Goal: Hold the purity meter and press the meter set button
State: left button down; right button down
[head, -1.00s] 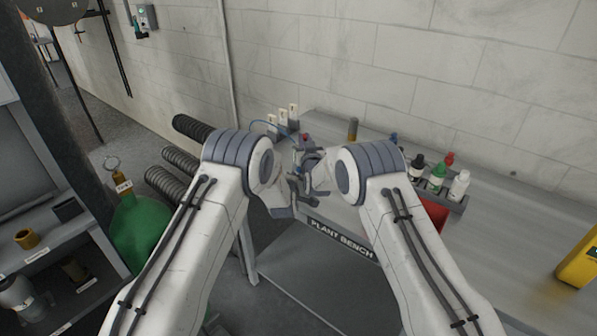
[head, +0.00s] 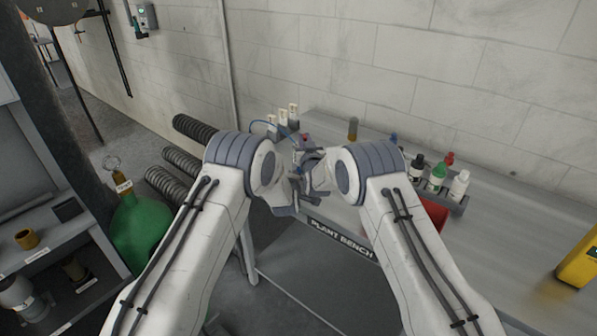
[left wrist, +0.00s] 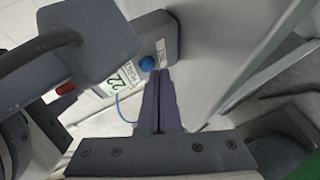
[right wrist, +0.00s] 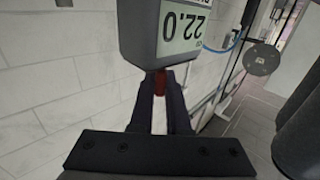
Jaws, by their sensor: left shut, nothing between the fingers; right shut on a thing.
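The purity meter (right wrist: 165,40) is a grey box whose display reads 22.0 in the right wrist view. My right gripper (right wrist: 160,85) is shut on it, with a red part between the fingers. In the left wrist view the meter's grey face (left wrist: 162,28) shows a round blue button (left wrist: 147,63) beside a small label, which I cannot read. My left gripper (left wrist: 160,75) is shut and empty, its tips right by the blue button. I cannot tell whether they touch it. In the head view both grippers meet at the centre, and the arms mostly hide the meter.
The plant bench (head: 500,235) runs along the wall. It carries a rack of bottles (head: 440,180), a red object (head: 433,213) and a yellow device (head: 580,262). A green cylinder (head: 140,230) and dark coils (head: 165,182) stand left of my arms. The bench's right middle is clear.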

pick_arm(q)
jog(key=shift+w+d, duration=0.35)
jog(key=shift+w, duration=0.15)
dwell(0.6)
dwell(0.3)
jog(key=shift+s+a, duration=0.55)
jog(key=shift+s, duration=0.3)
jog(key=shift+s+a, duration=0.75)
jog(key=shift+s, duration=0.3)
jog(key=shift+s+a, duration=0.7)
jog(key=shift+s, duration=0.3)
pick_arm(e)
jog(key=c, duration=0.8)
grip_release()
